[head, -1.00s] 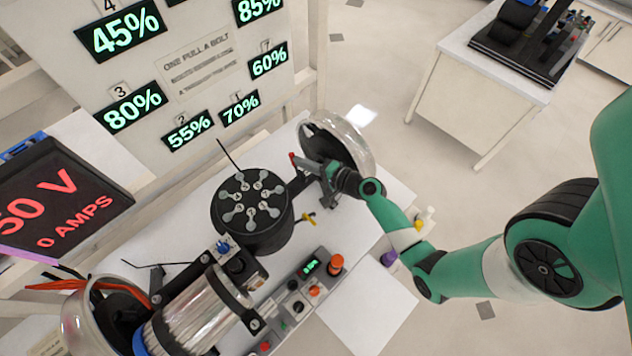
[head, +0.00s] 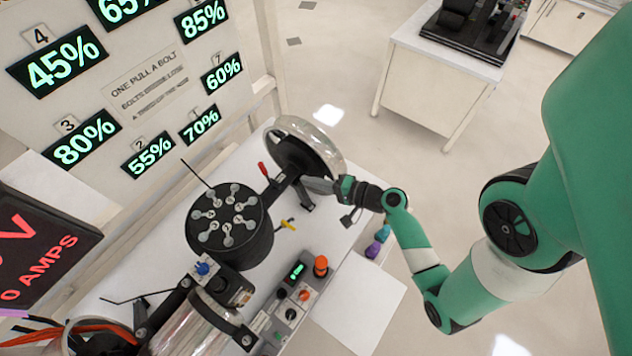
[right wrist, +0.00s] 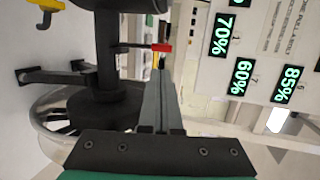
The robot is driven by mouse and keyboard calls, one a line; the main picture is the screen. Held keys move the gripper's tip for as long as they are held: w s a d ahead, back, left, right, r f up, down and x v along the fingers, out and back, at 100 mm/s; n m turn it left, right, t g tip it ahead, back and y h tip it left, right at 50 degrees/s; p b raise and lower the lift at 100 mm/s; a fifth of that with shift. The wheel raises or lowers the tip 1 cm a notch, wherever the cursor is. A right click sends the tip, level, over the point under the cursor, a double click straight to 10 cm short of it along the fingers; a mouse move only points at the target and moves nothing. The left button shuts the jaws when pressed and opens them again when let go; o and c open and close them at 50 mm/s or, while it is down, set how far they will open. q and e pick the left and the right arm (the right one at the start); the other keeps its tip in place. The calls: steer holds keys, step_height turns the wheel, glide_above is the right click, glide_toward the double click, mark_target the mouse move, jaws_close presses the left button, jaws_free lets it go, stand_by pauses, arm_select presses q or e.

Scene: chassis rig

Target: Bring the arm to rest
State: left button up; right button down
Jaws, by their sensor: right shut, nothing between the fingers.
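My right gripper (head: 312,186) is shut and empty. In the head view it hovers at the right side of the bench, in front of the clear-rimmed wheel housing (head: 322,134) and right of the black drum (head: 232,246). Its closed fingers (right wrist: 161,95) point up the middle of the right wrist view. A red-tipped lever (head: 262,168) stands left of the gripper; in the wrist view its red tip (right wrist: 162,48) appears just beyond the fingers. The green right arm (head: 412,243) reaches in from the right. My left gripper is not in view.
A board with percentage displays (head: 150,85) stands behind the bench. A control box (head: 292,300) with an orange knob (head: 321,265) sits at the front. A yellow-handled part (head: 288,225) lies by the drum. Open floor (head: 350,60) separates the bench from a side table (head: 440,75).

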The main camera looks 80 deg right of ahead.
steer(key=shift+s+a+r, duration=0.15)
steer(key=shift+s+r, duration=0.05)
steer(key=shift+s, duration=0.4)
